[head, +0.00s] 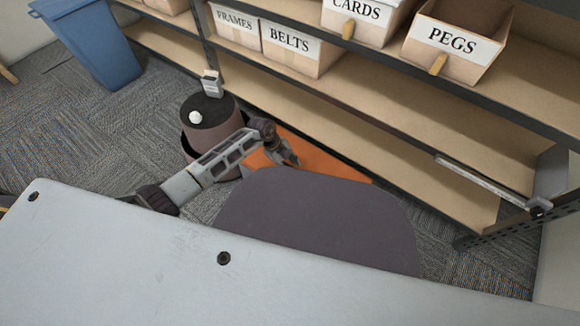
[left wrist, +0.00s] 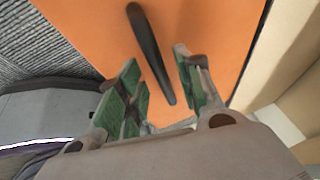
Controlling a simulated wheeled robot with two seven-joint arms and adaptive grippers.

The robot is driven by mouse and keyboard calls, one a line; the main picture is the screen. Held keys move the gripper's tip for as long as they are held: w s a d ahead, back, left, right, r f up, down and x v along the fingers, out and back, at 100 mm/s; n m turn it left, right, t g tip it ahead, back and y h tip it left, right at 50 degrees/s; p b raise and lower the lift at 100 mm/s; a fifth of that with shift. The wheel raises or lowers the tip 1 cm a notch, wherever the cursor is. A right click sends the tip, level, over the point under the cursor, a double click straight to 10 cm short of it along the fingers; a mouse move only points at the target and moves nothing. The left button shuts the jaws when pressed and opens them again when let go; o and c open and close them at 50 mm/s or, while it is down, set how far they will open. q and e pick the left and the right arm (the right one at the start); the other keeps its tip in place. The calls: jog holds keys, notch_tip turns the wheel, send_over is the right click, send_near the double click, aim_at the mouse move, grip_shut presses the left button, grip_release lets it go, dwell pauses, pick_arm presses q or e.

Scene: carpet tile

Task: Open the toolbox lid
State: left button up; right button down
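The toolbox shows as an orange surface (head: 325,160) on the floor by the shelf in the head view, partly hidden by my own body and left arm. In the left wrist view its orange face (left wrist: 215,25) fills the upper middle, with a black bar handle (left wrist: 150,45) running along it. My left gripper (head: 290,157) is over the toolbox, pointing down at it. In the left wrist view the left gripper (left wrist: 158,60) has its green-padded fingers apart, with the handle's near end between them in the picture. Whether they touch the handle cannot be told. My right gripper is not in view.
A shelf (head: 400,140) stands right behind the toolbox, holding cardboard bins labelled FRAMES, BELTS (head: 290,55), CARDS and PEGS (head: 455,45). A brown cylinder (head: 222,125) with a dark top stands left of the toolbox. A blue bin (head: 95,45) is at the far left. Carpet between them is free.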

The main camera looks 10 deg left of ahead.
pick_arm(q)
jog(key=shift+f, duration=0.1)
jog(key=shift+c, duration=0.2)
jog(key=shift+c, duration=1.3)
jog(key=c, duration=0.5)
grip_shut()
